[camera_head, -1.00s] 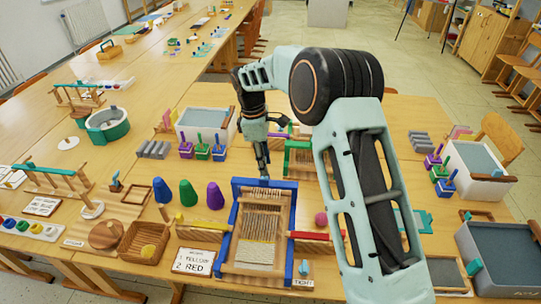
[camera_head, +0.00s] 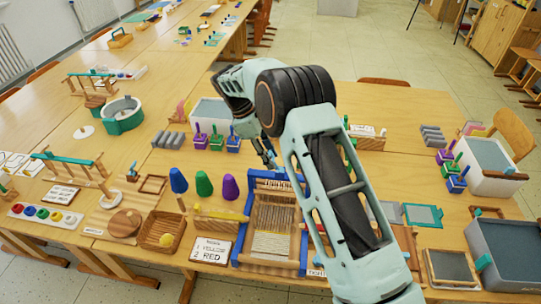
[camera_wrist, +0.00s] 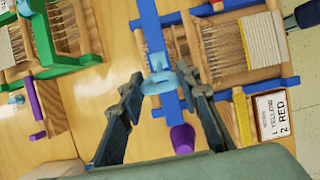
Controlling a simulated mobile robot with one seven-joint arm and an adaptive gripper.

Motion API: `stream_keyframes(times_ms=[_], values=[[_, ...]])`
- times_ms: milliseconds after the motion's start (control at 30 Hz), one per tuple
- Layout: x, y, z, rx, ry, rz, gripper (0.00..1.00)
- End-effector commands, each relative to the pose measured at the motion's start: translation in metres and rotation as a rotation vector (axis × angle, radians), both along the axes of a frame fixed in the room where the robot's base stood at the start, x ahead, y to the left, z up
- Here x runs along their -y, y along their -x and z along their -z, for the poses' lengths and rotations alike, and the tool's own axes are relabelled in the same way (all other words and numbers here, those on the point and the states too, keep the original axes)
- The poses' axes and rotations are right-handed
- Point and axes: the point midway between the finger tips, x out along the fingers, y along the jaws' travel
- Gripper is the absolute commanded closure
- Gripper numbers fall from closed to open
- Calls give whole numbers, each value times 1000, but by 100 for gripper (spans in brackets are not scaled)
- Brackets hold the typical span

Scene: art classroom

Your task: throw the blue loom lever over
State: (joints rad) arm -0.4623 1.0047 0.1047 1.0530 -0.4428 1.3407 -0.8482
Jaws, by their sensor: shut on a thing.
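The blue loom frame (camera_wrist: 150,25) also shows there. The lever is too small to make out in the head view.
Blue, green and purple cones (camera_head: 204,184) stand left of the loom. A card reading yellow, red (camera_head: 211,250) and a wooden tray (camera_head: 162,232) lie at the front left. A green loom (camera_wrist: 45,35) is close by. A grey bin (camera_head: 505,250) stands at the right.

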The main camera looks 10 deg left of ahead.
Motion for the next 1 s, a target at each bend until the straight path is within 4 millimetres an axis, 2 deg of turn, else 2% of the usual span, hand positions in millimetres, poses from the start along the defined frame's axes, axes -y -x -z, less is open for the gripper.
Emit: stream_keyframes(times_ms=[33, 400, 433, 567, 600, 867, 1000], values=[[-8, 1, 1, 2, -15, -6, 100], [-8, 1, 1, 0, -16, -6, 100], [-8, 1, 1, 0, -16, -6, 68], [-6, 1, 1, -1, -12, -5, 53], [-6, 1, 1, -1, -11, -5, 51], [-3, 1, 0, 0, -6, -3, 51], [-8, 0, -10, 2, -7, -3, 51]])
